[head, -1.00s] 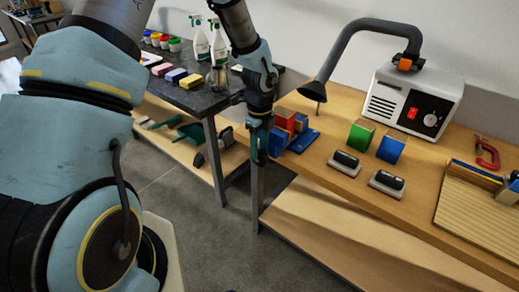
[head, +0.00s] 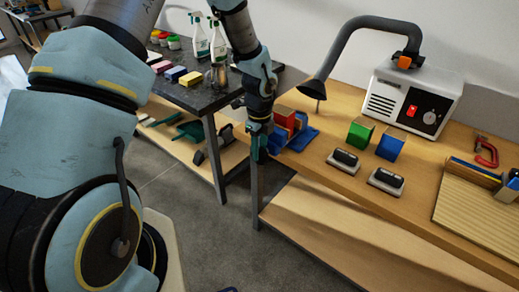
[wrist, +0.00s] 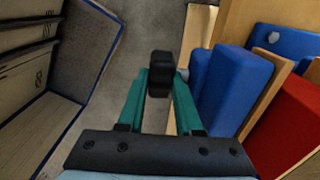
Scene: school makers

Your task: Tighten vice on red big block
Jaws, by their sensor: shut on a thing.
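The blue vice (head: 302,138) stands at the left end of the wooden workbench. It also shows at the right of the wrist view (wrist: 232,90), with wooden pads on its jaws. The red big block (head: 284,117) sits between the jaws; it is red in the wrist view too (wrist: 290,125). My gripper (head: 258,148) is at the bench's left edge, beside the vice. In the wrist view my gripper (wrist: 161,88) has its teal fingers shut on the dark vice handle (wrist: 160,66). The handle's lower part is hidden between the fingers.
Green (head: 360,134) and blue (head: 390,147) blocks and two dark-topped erasers (head: 344,160) lie right of the vice. A white fume extractor (head: 410,105) stands behind, its hose arching over the bench. A dark table (head: 195,92) with bottles and sponges stands at the left.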

